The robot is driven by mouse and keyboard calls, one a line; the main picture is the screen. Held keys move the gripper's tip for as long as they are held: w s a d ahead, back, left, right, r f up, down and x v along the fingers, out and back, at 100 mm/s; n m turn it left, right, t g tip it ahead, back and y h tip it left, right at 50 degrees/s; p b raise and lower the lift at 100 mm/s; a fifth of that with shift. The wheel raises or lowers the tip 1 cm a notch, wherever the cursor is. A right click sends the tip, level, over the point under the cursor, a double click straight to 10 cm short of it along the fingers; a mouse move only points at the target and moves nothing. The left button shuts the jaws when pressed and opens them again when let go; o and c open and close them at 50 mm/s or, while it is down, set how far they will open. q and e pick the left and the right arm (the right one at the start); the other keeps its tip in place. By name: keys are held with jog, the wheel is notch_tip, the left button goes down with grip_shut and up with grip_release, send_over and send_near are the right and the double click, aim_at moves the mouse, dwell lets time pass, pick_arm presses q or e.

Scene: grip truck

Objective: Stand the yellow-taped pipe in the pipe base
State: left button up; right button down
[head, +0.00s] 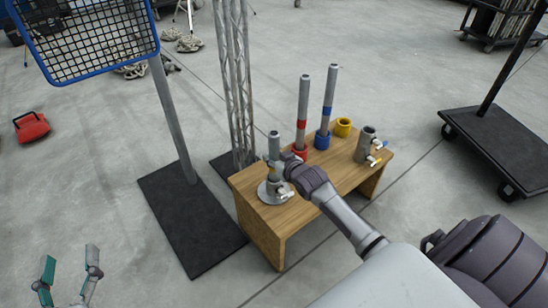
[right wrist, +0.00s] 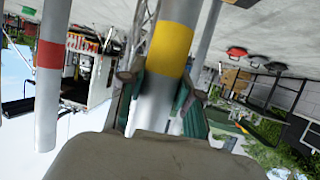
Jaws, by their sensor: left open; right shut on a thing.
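The yellow-taped pipe (head: 274,147) is grey and looks upright over the left front of the wooden bench. My right gripper (head: 287,160) is shut on it from the right. In the right wrist view the yellow tape (right wrist: 170,45) shows close beside the fingers. The pipe base (head: 268,195), a round grey flange with a clamp socket and pale handles, sits on the bench directly below the pipe. The pipe's lower end meets the socket area; I cannot tell how far inside it is. My left gripper (head: 70,262) is open and empty at the lower left, far from the bench.
Red-taped (head: 303,105) and blue-taped (head: 328,100) pipes stand in coloured holders behind. A yellow ring holder (head: 343,127) is empty. A grey clamp fitting (head: 366,146) stands at the bench's right. A truss tower (head: 236,85) rises behind left; a black plate (head: 190,222) lies left.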

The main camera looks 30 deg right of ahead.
jog(key=shift+f, duration=0.3)
jog(key=c, duration=0.7)
grip_release()
jog(key=v, duration=1.2)
